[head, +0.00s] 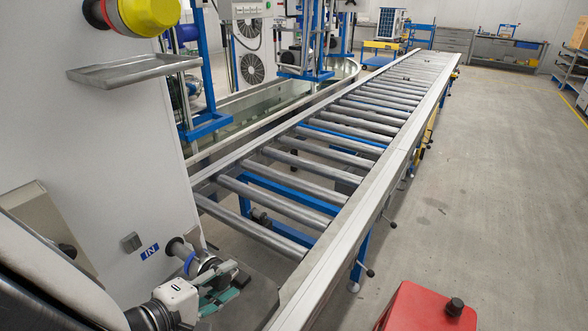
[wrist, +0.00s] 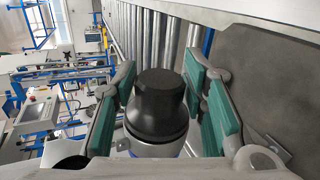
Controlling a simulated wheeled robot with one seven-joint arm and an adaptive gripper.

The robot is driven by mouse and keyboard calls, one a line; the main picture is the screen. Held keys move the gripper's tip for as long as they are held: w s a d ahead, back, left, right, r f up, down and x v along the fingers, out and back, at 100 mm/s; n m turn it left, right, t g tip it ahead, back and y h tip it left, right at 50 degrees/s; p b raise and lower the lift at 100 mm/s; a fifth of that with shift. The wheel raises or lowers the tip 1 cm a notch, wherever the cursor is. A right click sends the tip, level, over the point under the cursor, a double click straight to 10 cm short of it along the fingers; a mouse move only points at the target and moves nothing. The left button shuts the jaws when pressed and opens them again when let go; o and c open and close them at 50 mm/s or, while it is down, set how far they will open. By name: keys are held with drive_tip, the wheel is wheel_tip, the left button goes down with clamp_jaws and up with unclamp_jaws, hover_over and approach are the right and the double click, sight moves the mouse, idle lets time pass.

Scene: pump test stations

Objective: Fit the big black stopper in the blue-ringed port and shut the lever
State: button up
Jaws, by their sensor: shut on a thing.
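A big black stopper (wrist: 158,100) stands between my gripper's green-padded fingers in the wrist view, with a pale, blue-edged part (wrist: 155,148) below it. My gripper (head: 220,288) is shut on it at the lower left of the head view, close to the white wall panel. There a short port (head: 178,250) with a blue ring (head: 189,263) sticks out beside an "IN" label (head: 150,251). A silver, round metal part (head: 208,266) lies between the ring and my fingers. I cannot tell whether the stopper touches the port. I cannot make out the lever's position.
A roller conveyor (head: 330,150) runs from beside my gripper into the distance, its side rail (head: 345,210) close by. A metal shelf (head: 135,70) juts from the panel above. A grey tank with blue frames stands behind. The floor at right is mostly clear.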

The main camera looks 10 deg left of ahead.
drive_tip(key=o, duration=1.2)
drive_tip(key=shift+d, duration=0.1)
drive_tip(key=shift+s+d, duration=0.15)
drive_tip(key=shift+d, duration=0.1)
drive_tip(key=s+d, duration=0.2)
drive_tip(key=d, duration=0.4)
drive_tip(key=w+d+f+n+h+b, duration=0.2)
drive_tip(key=w+d+n+b, duration=0.1)
drive_tip(key=d, duration=0.5)
drive_tip(key=w+d+f+n+h+b, duration=0.2)
drive_tip(key=w+d+f+b, duration=0.1)
drive_tip(key=w+d+b, duration=0.2)
drive_tip(key=w+d+f+n+g+h+b, duration=0.1)
drive_tip(key=w+d+f+n+h+b, duration=0.1)
drive_tip(key=w+d, duration=0.5)
drive_tip(key=shift+d+f+n+h+b, duration=0.2)
drive_tip(key=shift+d+n+b, duration=0.25)
drive_tip(key=shift+d, duration=0.65)
drive_tip(key=shift+d+f+n+h+b, duration=0.1)
drive_tip(key=shift+d+f+n+b, duration=0.3)
drive_tip(key=shift+d, duration=0.65)
